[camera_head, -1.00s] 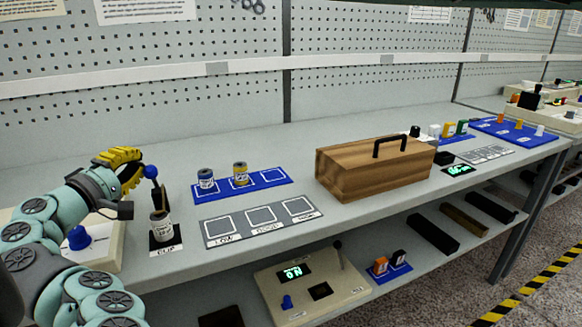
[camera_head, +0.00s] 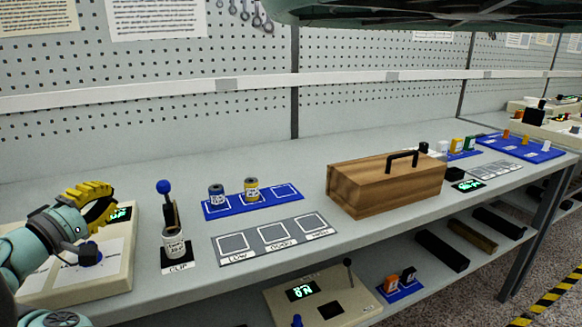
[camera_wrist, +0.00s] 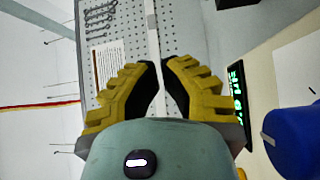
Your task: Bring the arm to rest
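My gripper (camera_head: 108,208), with yellow ribbed fingers, is at the far left in the head view, above a cream box (camera_head: 115,270) with a blue knob (camera_head: 89,254). In the wrist view, the two fingers (camera_wrist: 161,75) lean towards each other with a narrow gap between their tips. Nothing is held in the gap. The clip stand with a blue ball-topped lever (camera_head: 164,187) is to the right of my gripper, clear of it. A white-labelled spool (camera_head: 174,246) stands upright at the clip stand.
A blue tray (camera_head: 285,192) holds two spools. A grey mat (camera_head: 258,244) with three empty marked squares lies in front. A wooden box (camera_head: 385,188) with a black handle stands to the right. A control panel (camera_head: 325,300) is on the lower shelf.

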